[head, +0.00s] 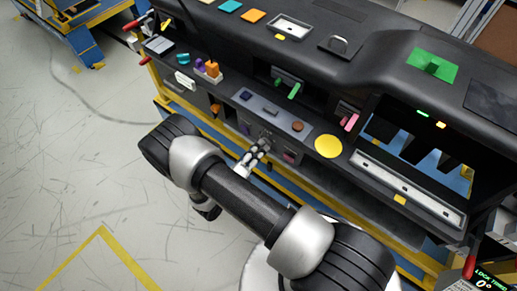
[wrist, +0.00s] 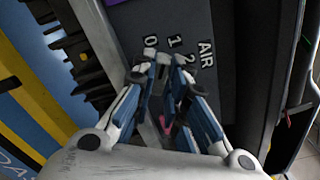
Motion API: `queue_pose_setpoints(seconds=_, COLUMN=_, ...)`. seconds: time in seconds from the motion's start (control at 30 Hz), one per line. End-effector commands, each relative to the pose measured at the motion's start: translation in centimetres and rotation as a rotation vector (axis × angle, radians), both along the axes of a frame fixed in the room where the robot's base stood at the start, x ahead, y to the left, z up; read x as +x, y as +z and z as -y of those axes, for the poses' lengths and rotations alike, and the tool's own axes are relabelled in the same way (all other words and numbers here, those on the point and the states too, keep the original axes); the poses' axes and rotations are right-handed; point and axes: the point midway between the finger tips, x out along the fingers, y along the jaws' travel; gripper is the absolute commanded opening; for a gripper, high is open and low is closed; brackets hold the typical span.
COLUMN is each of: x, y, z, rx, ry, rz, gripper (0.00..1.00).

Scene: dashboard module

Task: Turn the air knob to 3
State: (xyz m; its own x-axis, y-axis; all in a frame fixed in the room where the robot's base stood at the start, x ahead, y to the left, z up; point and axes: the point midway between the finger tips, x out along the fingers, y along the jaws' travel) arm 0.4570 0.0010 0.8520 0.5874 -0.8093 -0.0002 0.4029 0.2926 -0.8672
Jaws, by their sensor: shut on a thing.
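The air panel (wrist: 207,90) is dark grey in the wrist view, with a white "AIR" label (wrist: 207,55) and the numerals 0, 1 and 2 beyond the fingertips. No 3 is visible. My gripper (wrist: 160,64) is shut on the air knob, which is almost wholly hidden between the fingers. The knob's pointer direction cannot be read. A small pink piece (wrist: 165,123) shows between the fingers; I cannot tell what it belongs to. In the head view my gripper (head: 257,150) is at the lower front of the dashboard, and the knob is too small to make out.
The dashboard (head: 385,62) carries a yellow disc (head: 328,146), a brown round button (head: 298,127), a green lever (head: 294,90) and a pink lever (head: 350,122) above my gripper. A dark slatted part (wrist: 82,55) stands left of the panel. The floor at left is open.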

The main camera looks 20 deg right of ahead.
Motion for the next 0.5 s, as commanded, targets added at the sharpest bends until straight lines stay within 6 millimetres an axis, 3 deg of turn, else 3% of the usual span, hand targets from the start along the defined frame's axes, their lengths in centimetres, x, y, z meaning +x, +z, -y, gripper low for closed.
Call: queue_pose_setpoints(seconds=0.5, x=-0.06, y=0.02, z=0.02, rx=0.219, ry=0.0, rz=0.302, gripper=0.0)
